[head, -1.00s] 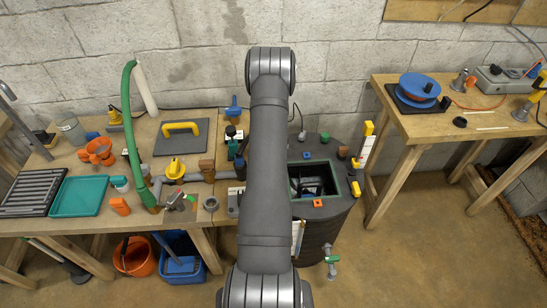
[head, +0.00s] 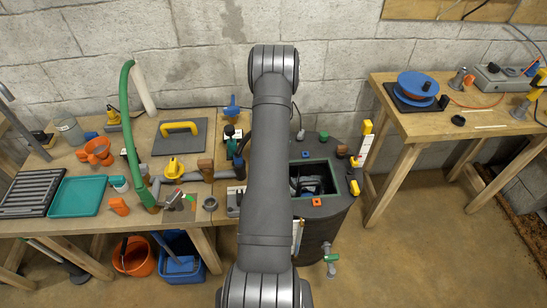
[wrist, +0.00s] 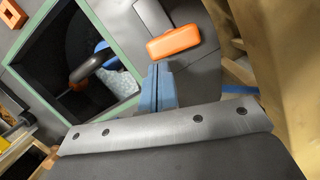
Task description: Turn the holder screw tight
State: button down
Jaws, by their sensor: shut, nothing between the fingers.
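My gripper shows in the wrist view as two blue fingertips (wrist: 158,86) pressed together, empty. They are just outside the green-rimmed hatch (wrist: 128,62) of the dark tank, beside and below an orange block (wrist: 174,43) on a pale grey bar (wrist: 152,16). I cannot tell whether they touch the block. No part is clearly recognisable as the holder screw; the orange block is the part nearest the fingertips. In the head view the tank (head: 330,208) stands right of my arm, and my fingertips cannot be made out there.
Inside the hatch are a dark curved handle (wrist: 92,66) and a blue part (wrist: 104,50). An orange square piece (wrist: 12,15) sits beyond the hatch. A crowded workbench (head: 85,222) is at left; a table with a blue reel (head: 418,84) is at right.

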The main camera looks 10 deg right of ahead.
jog(key=m, duration=0.2)
jog(key=s+m, duration=0.1)
jog(key=shift+d+m+y, duration=0.3)
jog(key=m, duration=0.1)
jog(key=s+m, duration=0.1)
jog(key=m+t, duration=0.1)
jog(key=m, duration=0.1)
jog(key=shift+s+d+y, duration=0.15)
jog(key=shift+s+y, duration=0.1)
jog(key=shift+y, duration=0.15)
jog(key=m, duration=0.1)
jog(key=s+m+t, duration=0.1)
jog(key=m, duration=0.3)
jog(key=shift+s+a, duration=0.25)
jog(key=shift+s, duration=0.1)
jog(key=shift+s+a, duration=0.1)
jog(key=shift+s, duration=0.1)
